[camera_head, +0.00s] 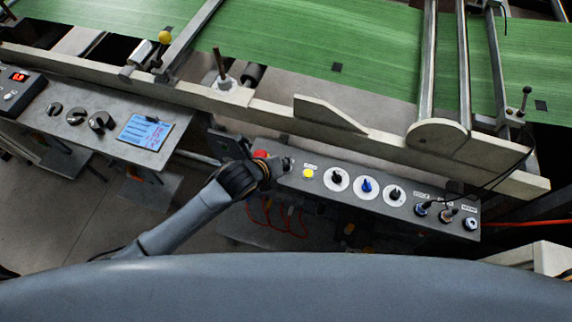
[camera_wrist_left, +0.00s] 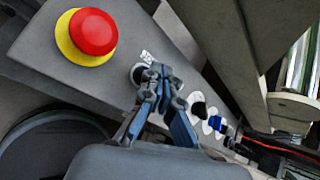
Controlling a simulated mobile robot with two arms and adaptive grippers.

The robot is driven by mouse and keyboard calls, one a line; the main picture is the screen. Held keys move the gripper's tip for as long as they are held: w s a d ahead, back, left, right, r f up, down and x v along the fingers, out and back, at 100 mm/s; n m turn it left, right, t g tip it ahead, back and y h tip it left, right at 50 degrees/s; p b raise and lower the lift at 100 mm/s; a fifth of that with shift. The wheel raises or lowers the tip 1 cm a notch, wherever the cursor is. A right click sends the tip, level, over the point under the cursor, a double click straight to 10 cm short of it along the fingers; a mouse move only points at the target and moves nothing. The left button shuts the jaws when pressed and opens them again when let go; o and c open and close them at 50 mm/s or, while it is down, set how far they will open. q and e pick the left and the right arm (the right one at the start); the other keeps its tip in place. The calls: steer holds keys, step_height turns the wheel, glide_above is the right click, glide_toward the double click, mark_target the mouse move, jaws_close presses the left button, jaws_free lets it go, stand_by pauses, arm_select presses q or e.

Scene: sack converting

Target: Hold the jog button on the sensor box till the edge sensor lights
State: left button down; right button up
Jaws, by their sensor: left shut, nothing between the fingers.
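The sensor box is taken to be the long grey control panel (camera_head: 430,211) below the green web. It carries a red button (camera_head: 261,154), a yellow button (camera_head: 308,173), dial knobs and small switches. My left gripper (camera_head: 288,163) is at the panel's left end, between the red and yellow buttons. In the left wrist view its closed fingers (camera_wrist_left: 160,73) are over or beside a round dark fitting (camera_wrist_left: 138,73), right of the red button (camera_wrist_left: 93,32); contact is unclear. The labels are too small to tell which is the jog button. No edge sensor light can be made out.
The green web (camera_head: 300,35) runs behind a pale rail (camera_head: 270,110). A black knob (camera_head: 337,178) and a blue knob (camera_head: 366,185) stand right of the yellow button. Another panel with a blue screen (camera_head: 145,131) is at left. Red cables hang below.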

arm_select(q)
steer(key=shift+f, duration=0.35)
steer(key=shift+f, duration=0.5)
stand_by(1.4)
stand_by(0.3)
steer(key=shift+r+p, duration=0.8)
steer(key=shift+r, duration=0.1)
step_height(320, 180, up, 5)
steer(key=p, duration=0.5)
steer(key=shift+r, duration=0.1)
stand_by(1.0)
